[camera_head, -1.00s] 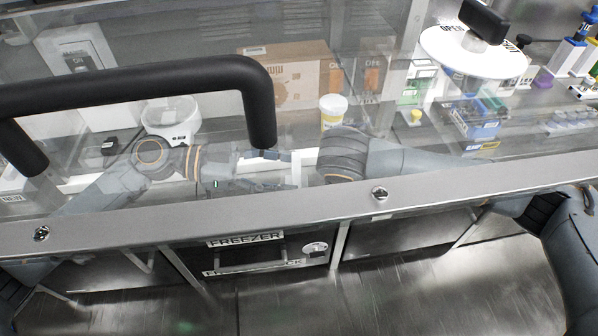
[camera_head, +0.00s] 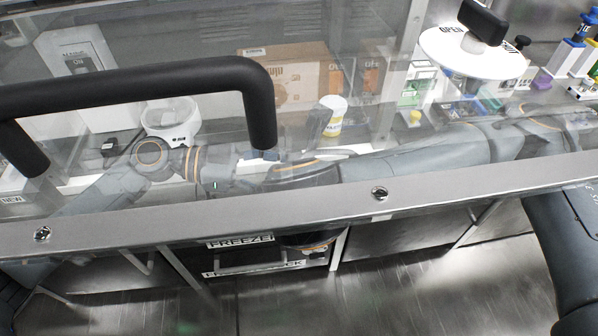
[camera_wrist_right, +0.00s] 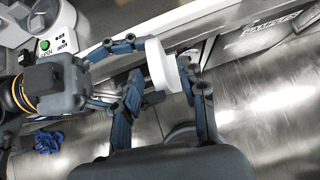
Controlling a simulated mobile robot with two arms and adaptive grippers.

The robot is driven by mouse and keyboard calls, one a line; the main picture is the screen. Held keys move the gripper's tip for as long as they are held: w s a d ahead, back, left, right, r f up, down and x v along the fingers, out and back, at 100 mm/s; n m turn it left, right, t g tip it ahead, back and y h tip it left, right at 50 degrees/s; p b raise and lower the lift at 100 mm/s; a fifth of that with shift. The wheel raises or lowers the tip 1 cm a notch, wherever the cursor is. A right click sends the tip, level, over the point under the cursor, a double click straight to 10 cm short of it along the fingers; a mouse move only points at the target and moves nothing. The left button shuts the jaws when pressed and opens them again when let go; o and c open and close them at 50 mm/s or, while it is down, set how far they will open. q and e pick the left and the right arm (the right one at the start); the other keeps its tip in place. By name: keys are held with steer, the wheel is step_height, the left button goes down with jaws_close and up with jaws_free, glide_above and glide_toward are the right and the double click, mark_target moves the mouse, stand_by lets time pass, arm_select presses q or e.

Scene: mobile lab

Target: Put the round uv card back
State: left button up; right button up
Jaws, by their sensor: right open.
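The round uv card (camera_wrist_right: 158,62) is a white disc seen nearly edge-on in the right wrist view. My left gripper (camera_wrist_right: 143,70) comes in from the left with its blue fingertips at opposite sides of the disc's rim and appears to hold it. My right gripper (camera_wrist_right: 168,78) is open, with one finger on each side of the disc; whether they touch it is unclear. In the head view, my right wrist and forearm hide the card and the left fingers behind the clear sash.
The clear sash with a black handle (camera_head: 150,85) and metal lower rail (camera_head: 300,205) stands in front. Behind it are a white bowl device (camera_head: 172,120), a cardboard box (camera_head: 290,70) and a yellow-labelled tub (camera_head: 333,115). A freezer (camera_head: 265,265) sits below.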

steer(key=x, duration=0.8)
steer(key=shift+w+f, duration=0.15)
steer(key=shift+w, duration=0.05)
jaws_close()
arm_select(q)
steer(key=o, duration=1.1)
